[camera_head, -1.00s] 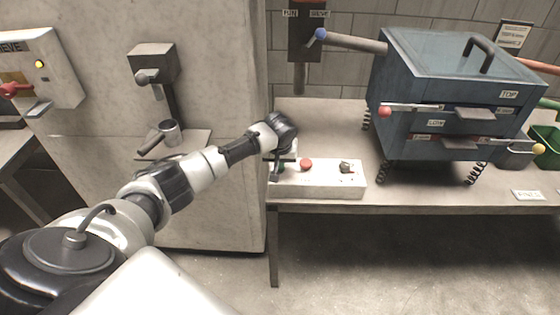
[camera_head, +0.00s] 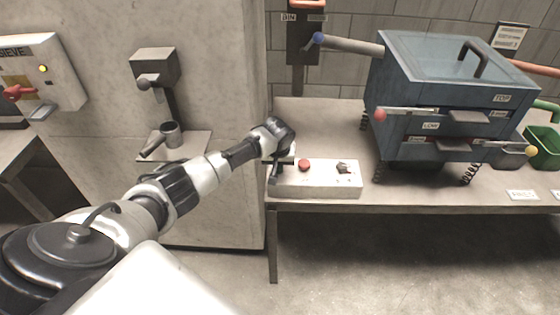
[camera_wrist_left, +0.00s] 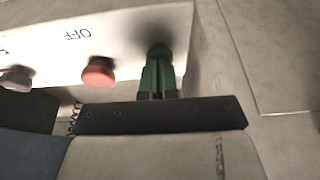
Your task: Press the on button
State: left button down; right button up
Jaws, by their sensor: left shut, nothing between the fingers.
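A white control box (camera_head: 330,185) sits at the table's left front corner. My left gripper (camera_head: 276,172) is shut and empty, pointing down at the box's left end. In the left wrist view its fingers (camera_wrist_left: 158,78) look green and meet a dark green rounded shape (camera_wrist_left: 160,50), apparently the on button. Whether they press it cannot be told. The red button (camera_wrist_left: 98,72) is beside them, near an upside-down "OFF" label (camera_wrist_left: 78,34). My right gripper is not in view.
A blue sieve machine (camera_head: 432,82) on springs stands on the table (camera_head: 410,194) right of the box. A green bin (camera_head: 545,148) is at the far right.

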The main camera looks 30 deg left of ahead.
pick_arm(q)
notch_tip(320, 180, up, 4)
jog(key=shift+d+r+p, duration=0.1)
jog(key=shift+p, duration=0.7)
jog(key=v, duration=0.9)
jog(key=shift+b, duration=0.35)
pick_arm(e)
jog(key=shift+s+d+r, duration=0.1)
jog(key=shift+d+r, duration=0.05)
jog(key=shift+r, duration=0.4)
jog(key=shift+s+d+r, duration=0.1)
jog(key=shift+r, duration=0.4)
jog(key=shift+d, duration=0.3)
